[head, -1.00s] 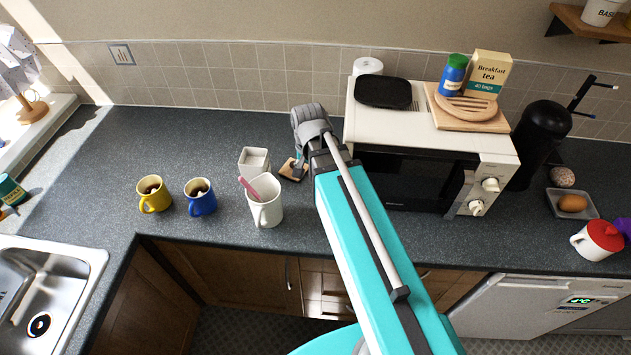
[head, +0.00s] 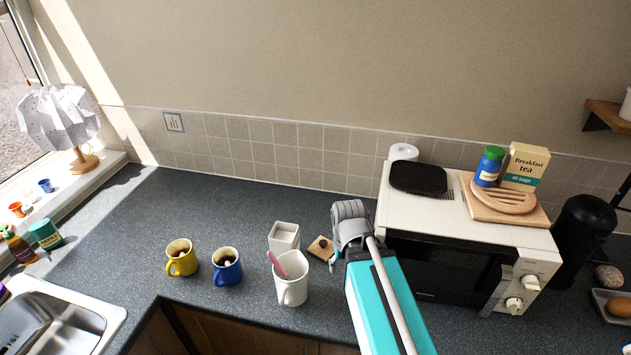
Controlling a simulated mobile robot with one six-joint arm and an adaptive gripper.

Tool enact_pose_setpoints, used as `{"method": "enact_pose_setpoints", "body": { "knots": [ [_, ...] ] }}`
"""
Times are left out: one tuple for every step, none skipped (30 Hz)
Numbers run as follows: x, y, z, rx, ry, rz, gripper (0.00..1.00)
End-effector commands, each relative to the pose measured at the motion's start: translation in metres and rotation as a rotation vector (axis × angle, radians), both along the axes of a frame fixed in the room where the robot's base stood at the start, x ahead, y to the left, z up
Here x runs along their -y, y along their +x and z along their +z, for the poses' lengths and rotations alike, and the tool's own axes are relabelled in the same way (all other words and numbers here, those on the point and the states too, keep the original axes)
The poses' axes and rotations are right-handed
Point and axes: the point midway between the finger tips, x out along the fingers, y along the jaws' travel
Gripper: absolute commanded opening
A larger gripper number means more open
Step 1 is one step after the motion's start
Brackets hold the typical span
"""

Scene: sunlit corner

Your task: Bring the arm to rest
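My arm reaches in from the bottom, and its grey wrist (head: 351,222) is over the counter just left of the microwave. My gripper (head: 335,258) is mostly hidden behind the wrist; only a small part of it shows, so I cannot tell whether it is open or shut. A small wooden square with a dark knob (head: 321,247) lies on the counter at its left. A white square container (head: 284,237) stands left of that. A white mug (head: 291,287) with a pink utensil in it stands in front.
A blue mug (head: 227,268) and a yellow mug (head: 181,260) stand further left, both with dark contents. The microwave (head: 460,219) is close on my arm's right, with a board, a tea box and a jar on top. The counter behind the mugs is clear.

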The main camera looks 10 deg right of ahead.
Motion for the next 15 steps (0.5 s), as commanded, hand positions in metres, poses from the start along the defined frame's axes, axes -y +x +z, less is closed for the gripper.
{"method": "enact_pose_setpoints", "body": {
  "knots": [
    [0.0,0.0,-0.009,0.0,0.0,0.0,0.73],
    [0.0,0.0,-0.013,0.0,0.0,0.0,0.73],
    [0.0,0.0,-0.017,0.0,0.0,0.0,0.73],
    [0.0,0.0,-0.02,0.0,0.0,0.0,0.73],
    [0.0,0.0,-0.023,0.0,0.0,0.0,0.73],
    [0.0,0.0,-0.026,0.0,0.0,0.0,0.73],
    [0.0,0.0,-0.028,0.0,0.0,0.0,0.73],
    [0.0,0.0,-0.03,0.0,0.0,0.0,0.73],
    [0.0,0.0,-0.031,0.0,0.0,0.0,0.73],
    [0.0,0.0,-0.032,0.0,0.0,0.0,0.73],
    [0.0,0.0,-0.032,0.0,0.0,0.0,0.73],
    [0.0,0.0,-0.031,0.0,0.0,0.0,0.73],
    [0.0,0.0,-0.031,0.0,0.0,0.0,0.73],
    [0.0,0.0,-0.03,0.0,0.0,0.0,0.73],
    [0.0,0.0,-0.03,0.0,0.0,0.0,0.73]
  ]
}}
